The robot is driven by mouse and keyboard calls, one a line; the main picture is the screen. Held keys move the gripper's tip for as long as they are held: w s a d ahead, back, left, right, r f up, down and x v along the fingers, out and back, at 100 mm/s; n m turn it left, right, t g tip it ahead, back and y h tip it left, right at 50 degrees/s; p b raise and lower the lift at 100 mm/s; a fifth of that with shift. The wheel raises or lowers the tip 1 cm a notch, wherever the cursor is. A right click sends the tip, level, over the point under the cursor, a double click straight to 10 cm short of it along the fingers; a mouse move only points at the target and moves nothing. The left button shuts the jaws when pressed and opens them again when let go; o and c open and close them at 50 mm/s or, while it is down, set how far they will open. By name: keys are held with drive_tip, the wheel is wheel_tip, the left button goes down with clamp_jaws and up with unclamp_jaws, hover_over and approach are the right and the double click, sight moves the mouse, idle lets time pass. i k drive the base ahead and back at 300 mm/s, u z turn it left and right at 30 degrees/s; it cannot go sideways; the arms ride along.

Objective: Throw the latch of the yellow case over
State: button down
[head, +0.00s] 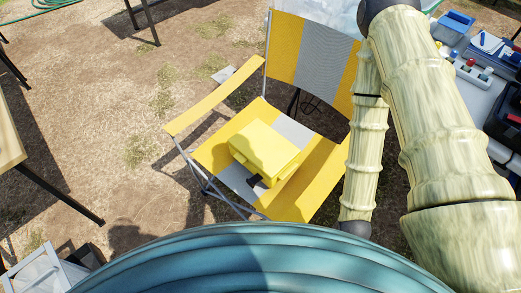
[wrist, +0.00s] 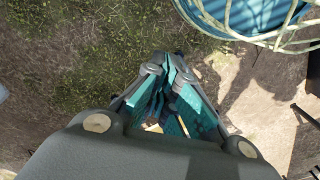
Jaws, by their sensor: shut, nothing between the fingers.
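The yellow case (head: 265,148) lies closed on the seat of a yellow and grey folding chair (head: 300,45). Small yellow fittings show along its near side, but its latch is too small to make out clearly. A small dark piece (head: 254,181) shows at the case's near edge; I cannot tell whether it belongs to the case. My gripper (wrist: 170,72) shows in the wrist view with its teal-padded fingers shut and empty, above bare and grassy ground. The case is not recognisable in the wrist view. The gripper itself does not show in the head view.
The chair's left armrest (head: 214,108) stands beside the case. A table with blue trays and bottles (head: 473,72) is at the right, behind my arm. A wooden table edge (head: 10,140) is at the far left. Open dirt ground lies left of the chair.

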sight(252, 181)
drive_tip(key=z, duration=2.9)
drive_tip(key=k, duration=1.25)
drive_tip(key=u, duration=0.95)
